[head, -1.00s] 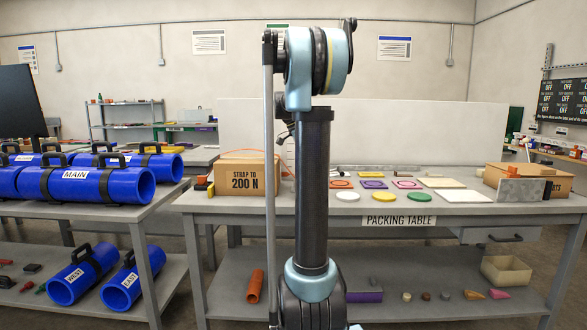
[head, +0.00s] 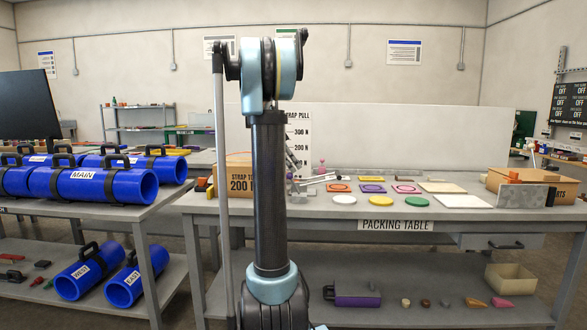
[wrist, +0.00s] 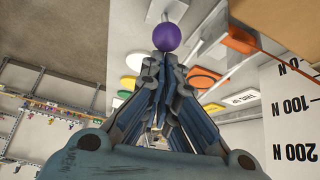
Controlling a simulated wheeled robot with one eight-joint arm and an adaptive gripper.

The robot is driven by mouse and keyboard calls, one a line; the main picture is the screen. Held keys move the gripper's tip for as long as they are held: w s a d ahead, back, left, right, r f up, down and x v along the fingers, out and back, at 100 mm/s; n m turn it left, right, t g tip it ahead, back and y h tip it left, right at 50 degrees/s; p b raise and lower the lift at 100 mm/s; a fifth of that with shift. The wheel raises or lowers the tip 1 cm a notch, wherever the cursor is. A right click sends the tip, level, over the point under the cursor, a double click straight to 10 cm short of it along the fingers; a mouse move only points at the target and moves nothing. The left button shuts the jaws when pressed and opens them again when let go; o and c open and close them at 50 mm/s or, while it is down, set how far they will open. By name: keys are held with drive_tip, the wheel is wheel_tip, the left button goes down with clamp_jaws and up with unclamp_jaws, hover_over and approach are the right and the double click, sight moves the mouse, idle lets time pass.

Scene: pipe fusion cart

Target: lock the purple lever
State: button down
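The purple lever shows in the wrist view as a round purple knob (wrist: 166,37) on a pale metal rod, just beyond the tips of my gripper (wrist: 163,61). The fingers are drawn together, with no object visible between them. I cannot tell whether the tips touch the knob. In the head view, my arm hides the gripper and part of the strap-pull fixture (head: 318,180) on the packing table (head: 460,213). Small pinkish-purple knobs show there to the right of my arm, too small to tell which is the lever's.
A cardboard box (head: 238,172) stands left of the fixture. A force-scale board (wrist: 293,105) is close on the right in the wrist view. Flat coloured discs, such as a yellow one (head: 345,200), lie right of the fixture. Blue pipes (head: 95,185) lie on the left cart.

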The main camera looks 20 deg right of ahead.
drive_tip(key=shift+w+a+f, duration=0.15)
drive_tip(key=shift+a+f, duration=0.05)
drive_tip(key=shift+a, duration=0.25)
drive_tip(key=shift+d+r, duration=0.1)
drive_tip(key=s+d+r, duration=0.1)
drive_tip(key=d+r, duration=0.1)
drive_tip(key=d, duration=0.1)
drive_tip(key=w+a+r, duration=0.3)
drive_tip(key=a+r, duration=0.3)
drive_tip(key=shift+w+a, duration=0.15)
drive_tip(key=shift+a, duration=0.25)
idle(0.5)
drive_tip(key=s+a+f+n+t+y, duration=0.1)
drive_tip(key=s+a+f+n+y, duration=0.1)
drive_tip(key=s+a+f+n, duration=0.5)
drive_tip(key=s+a+f+n+t+y, duration=0.2)
drive_tip(key=s+a+f+n, duration=0.5)
drive_tip(key=s+f, duration=0.7)
drive_tip(key=s+a+f+n+t+y, duration=0.1)
drive_tip(key=s+a+f+n+y, duration=0.1)
drive_tip(key=s+a+f+n, duration=0.5)
drive_tip(key=s+f, duration=0.4)
drive_tip(key=s, duration=0.3)
drive_tip(key=shift+s+a+f+n+t, duration=0.3)
drive_tip(key=shift+s+f+n+t, duration=0.05)
drive_tip(key=shift+n+t, duration=0.05)
